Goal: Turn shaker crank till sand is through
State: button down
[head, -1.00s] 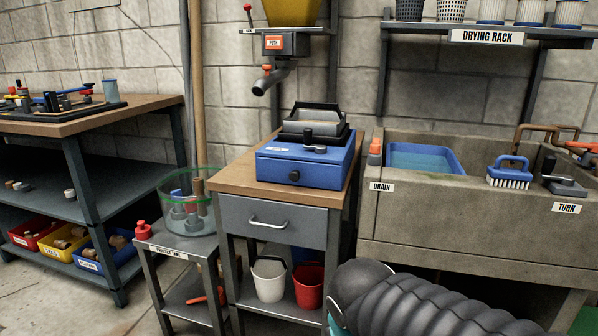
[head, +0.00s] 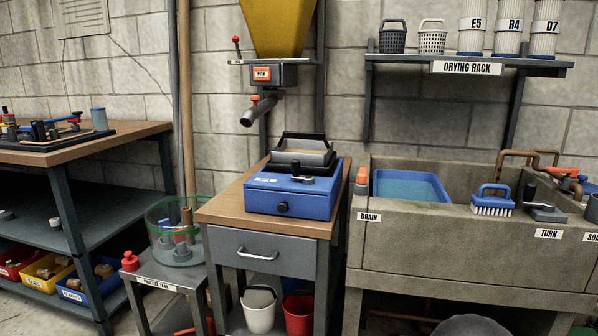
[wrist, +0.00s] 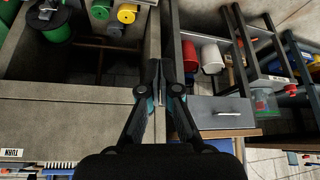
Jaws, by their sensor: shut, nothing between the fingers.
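The blue shaker box (head: 293,190) stands on a wood-topped cabinet (head: 222,211) in the head view. A dark tray with a handle and a pale surface, perhaps sand (head: 303,157), sits on top of it. The black crank (head: 300,172) is on the shaker's upper front, with a dark knob on the front face. My gripper (wrist: 157,68) shows in the wrist view, its fingers together and empty, pointing toward the sink and cabinet fronts. It is apart from the shaker. My gripper is not clearly visible in the head view.
A yellow hopper with a spout (head: 262,108) hangs on the wall above the cabinet. The concrete sink (head: 450,250) is at right, with a blue basin, a brush and a second crank marked TURN (head: 541,207). A small stand with a glass tank (head: 177,235) is at left.

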dwell(0.5)
jog(key=w+a+r+m+y, duration=0.2)
jog(key=w+a+r+y, duration=0.2)
jog(key=w+a, duration=0.3)
jog(key=m+t+y+b, duration=0.3)
jog(key=m+t+y, duration=0.4)
jog(key=y, duration=0.2)
send_near(305, 164)
jog(key=s+r, duration=0.2)
jog(key=s, duration=0.4)
jog(key=p+x, duration=0.1)
jog(key=x, duration=0.9)
jog(key=shift+a+f+p, duration=0.1)
jog(key=shift+a+p, duration=0.05)
jog(key=shift+p, duration=0.2)
